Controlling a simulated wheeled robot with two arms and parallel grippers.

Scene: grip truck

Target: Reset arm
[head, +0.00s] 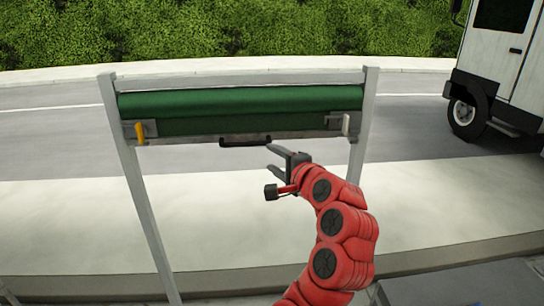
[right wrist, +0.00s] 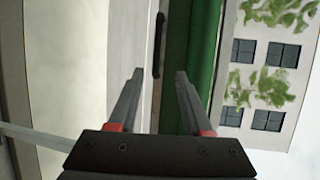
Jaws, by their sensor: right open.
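My right arm (head: 340,222) is red with black joint caps and reaches up from the bottom of the head view. Its gripper (head: 272,160) is open and empty, just below and right of a black handle (head: 245,142) on a green roller cover. The handle also shows in the right wrist view (right wrist: 159,45), ahead of the open fingers (right wrist: 158,75) and apart from them. The green roller (head: 240,102) sits between two grey posts and shows in the right wrist view (right wrist: 203,40). My left gripper is not in either view.
A yellow latch (head: 140,132) sits at the left end of the bar and a white latch (head: 346,123) at the right end. Grey posts (head: 150,215) stand at both sides. A white truck (head: 508,60) stands on the road at the right. Hedges line the back.

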